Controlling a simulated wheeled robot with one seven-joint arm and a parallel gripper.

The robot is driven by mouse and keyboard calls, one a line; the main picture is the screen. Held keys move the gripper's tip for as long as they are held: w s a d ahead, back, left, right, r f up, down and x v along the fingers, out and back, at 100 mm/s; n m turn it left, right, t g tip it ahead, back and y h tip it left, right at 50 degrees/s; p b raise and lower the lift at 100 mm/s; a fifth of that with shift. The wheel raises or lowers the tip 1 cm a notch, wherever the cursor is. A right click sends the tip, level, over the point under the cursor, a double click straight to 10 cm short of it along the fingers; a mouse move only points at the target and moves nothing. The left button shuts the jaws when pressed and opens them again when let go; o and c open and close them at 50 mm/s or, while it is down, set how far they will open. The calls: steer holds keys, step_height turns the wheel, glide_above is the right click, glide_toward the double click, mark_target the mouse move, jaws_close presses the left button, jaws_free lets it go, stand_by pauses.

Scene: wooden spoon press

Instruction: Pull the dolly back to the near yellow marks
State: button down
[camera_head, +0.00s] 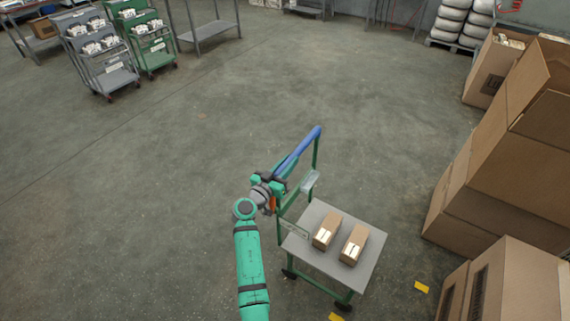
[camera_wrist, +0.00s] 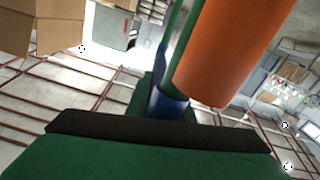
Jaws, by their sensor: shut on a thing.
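The dolly has a grey deck (camera_head: 311,219) on a green frame with a blue push handle (camera_head: 302,149). It stands at lower centre right in the head view. My gripper (camera_head: 280,180) is shut on the blue handle at its near left end. In the wrist view, part of the blue handle (camera_wrist: 169,103) shows beyond a dark finger pad; the grip itself is mostly hidden. Two brown boxes lie on the deck, a left one (camera_head: 326,230) and a right one (camera_head: 354,244). A yellow mark (camera_head: 421,287) lies right of the dolly, another (camera_head: 336,317) at the bottom edge.
Large cardboard boxes (camera_head: 513,207) are stacked along the right, with another carton (camera_head: 519,287) at lower right near the yellow mark. A grey cart (camera_head: 108,66) and a green cart (camera_head: 152,50) stand far left. The floor left of and behind the dolly is clear.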

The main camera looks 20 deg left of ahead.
steer(key=shift+a, duration=0.45)
steer(key=c, duration=1.6)
jaws_free()
steer(key=shift+d, duration=0.15)
steer(key=shift+s, duration=0.1)
steer(key=v, duration=1)
steer(key=shift+s, duration=0.35)
